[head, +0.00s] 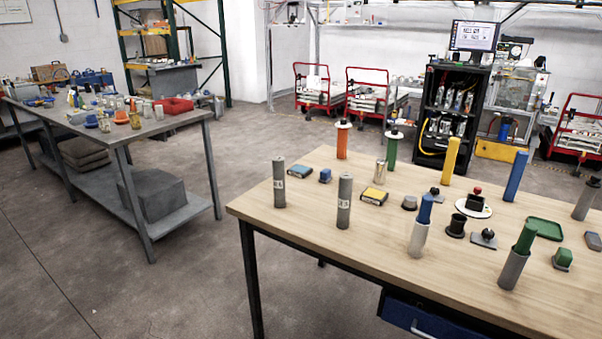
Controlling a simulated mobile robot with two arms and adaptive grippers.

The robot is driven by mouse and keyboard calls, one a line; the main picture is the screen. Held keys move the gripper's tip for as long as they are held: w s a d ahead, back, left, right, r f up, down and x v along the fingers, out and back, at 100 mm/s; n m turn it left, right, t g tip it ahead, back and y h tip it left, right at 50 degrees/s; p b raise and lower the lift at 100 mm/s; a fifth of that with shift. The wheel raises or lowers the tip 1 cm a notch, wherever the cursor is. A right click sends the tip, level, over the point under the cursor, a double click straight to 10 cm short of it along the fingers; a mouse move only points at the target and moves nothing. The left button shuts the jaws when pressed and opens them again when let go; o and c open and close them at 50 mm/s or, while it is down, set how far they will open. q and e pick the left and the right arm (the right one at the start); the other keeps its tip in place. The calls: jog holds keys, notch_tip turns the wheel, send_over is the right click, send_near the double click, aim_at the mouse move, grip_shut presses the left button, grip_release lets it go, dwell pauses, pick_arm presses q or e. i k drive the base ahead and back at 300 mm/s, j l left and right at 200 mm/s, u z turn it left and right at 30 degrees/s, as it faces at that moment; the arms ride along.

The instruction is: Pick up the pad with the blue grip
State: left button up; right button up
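The pad with the blue grip (325,176) is small, a blue block on a darker base. It sits flat on the wooden table (330,251) toward its back left, between two grey cylinders. A similar pad with a green grip (562,258) and one with a grey grip (409,202) stand farther right. Neither of my grippers shows in the head view.
Upright grey cylinders (279,183) and (344,201) flank the blue-grip pad. Orange (342,140), green (391,148), yellow (450,157) and blue (516,176) cylinders stand behind and right. The table's front left is clear. A grey workbench (176,119) stands at left.

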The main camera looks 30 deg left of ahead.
aim_at(325, 174)
jog(key=j+z, duration=0.2)
jog(key=j, duration=0.4)
jog(key=j+z, duration=0.2)
jog(key=j, duration=0.4)
jog(key=k+j+z, duration=0.1)
jog(key=j+z, duration=0.15)
jog(key=j, duration=0.3)
